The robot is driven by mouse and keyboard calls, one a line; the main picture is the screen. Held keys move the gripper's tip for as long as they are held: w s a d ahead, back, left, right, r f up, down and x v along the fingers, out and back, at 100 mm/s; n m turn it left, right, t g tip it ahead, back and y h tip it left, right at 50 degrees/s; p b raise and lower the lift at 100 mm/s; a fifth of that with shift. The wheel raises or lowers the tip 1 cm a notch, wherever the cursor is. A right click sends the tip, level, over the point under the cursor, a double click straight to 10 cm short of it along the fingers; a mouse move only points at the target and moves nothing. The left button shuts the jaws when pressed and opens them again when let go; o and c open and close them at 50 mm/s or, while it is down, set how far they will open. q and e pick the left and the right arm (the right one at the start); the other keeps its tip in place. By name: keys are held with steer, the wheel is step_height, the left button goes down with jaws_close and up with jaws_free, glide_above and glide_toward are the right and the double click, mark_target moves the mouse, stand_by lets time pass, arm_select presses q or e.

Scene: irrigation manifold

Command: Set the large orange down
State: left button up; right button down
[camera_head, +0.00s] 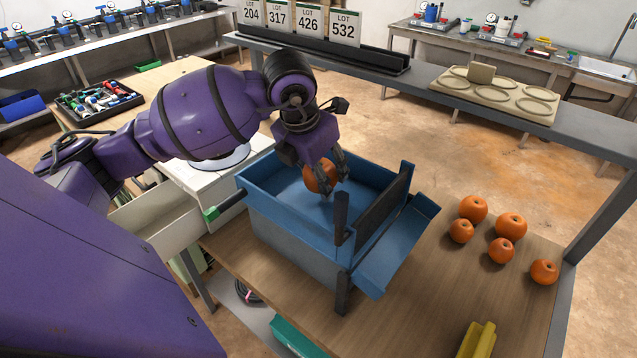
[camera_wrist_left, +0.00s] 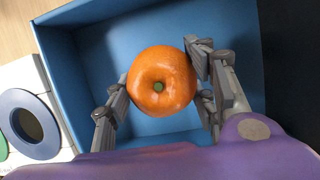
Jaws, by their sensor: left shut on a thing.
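My left gripper (camera_head: 326,180) is shut on a large orange (camera_head: 319,176). It holds the orange inside the opening of a blue bin (camera_head: 262,197), near the left part of the bin and over its inner floor. In the left wrist view the orange (camera_wrist_left: 161,82) sits between both fingers, stem facing the camera, with blue bin walls (camera_wrist_left: 60,85) around it. I cannot tell whether the orange touches the bin floor. My right gripper is not in view.
Several oranges (camera_head: 473,208) lie on the wooden table right of the bin. A dark divider (camera_head: 385,208) and a blue chute (camera_head: 405,245) are on the bin's right side. A yellow object (camera_head: 478,340) lies at the front. A white device (camera_head: 205,175) stands left of the bin.

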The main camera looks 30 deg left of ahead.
arm_select(q)
steer(key=shift+f, duration=1.4)
steer(key=shift+f, duration=0.3)
steer(key=o, duration=1.2)
steer(key=shift+c, duration=0.2)
steer(key=shift+r, duration=0.1)
steer(key=shift+s+r, duration=0.1)
steer(key=shift+r, duration=0.4)
steer(key=v, duration=1.1)
steer(key=shift+s+r, duration=0.15)
